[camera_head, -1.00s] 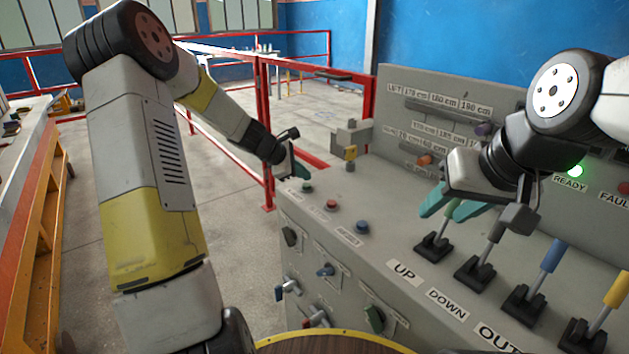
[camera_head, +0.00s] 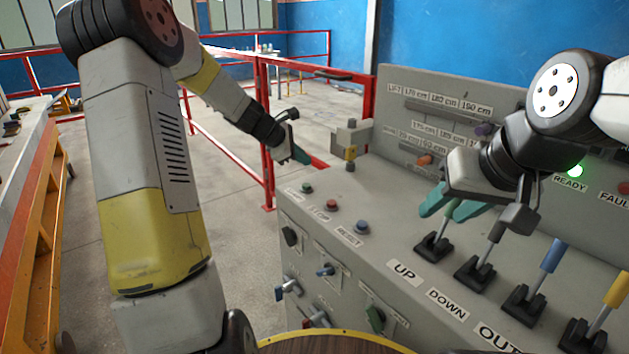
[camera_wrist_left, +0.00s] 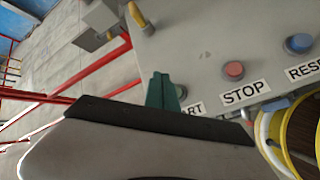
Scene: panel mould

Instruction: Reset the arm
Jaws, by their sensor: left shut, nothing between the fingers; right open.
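My left gripper (camera_head: 300,155) is shut and empty, held above and beyond the left end of the grey control panel (camera_head: 385,205). In the left wrist view its teal fingertips (camera_wrist_left: 161,92) are together, overlapping the view of the START label and part of the green button (camera_wrist_left: 181,91). The green button (camera_head: 307,188), red STOP button (camera_head: 332,205) and blue RESET button (camera_head: 362,227) stand on the panel top, apart from the gripper. My right gripper (camera_head: 452,207) is open near the black-based levers; whether it touches the nearest lever (camera_head: 437,232) is unclear.
A grey block with a yellow part (camera_head: 350,152) stands at the panel's back left corner. Red railings (camera_head: 267,130) run behind my left gripper. Levers with blue (camera_head: 553,255) and yellow (camera_head: 616,290) handles stand at right. The green READY light (camera_head: 575,170) is lit.

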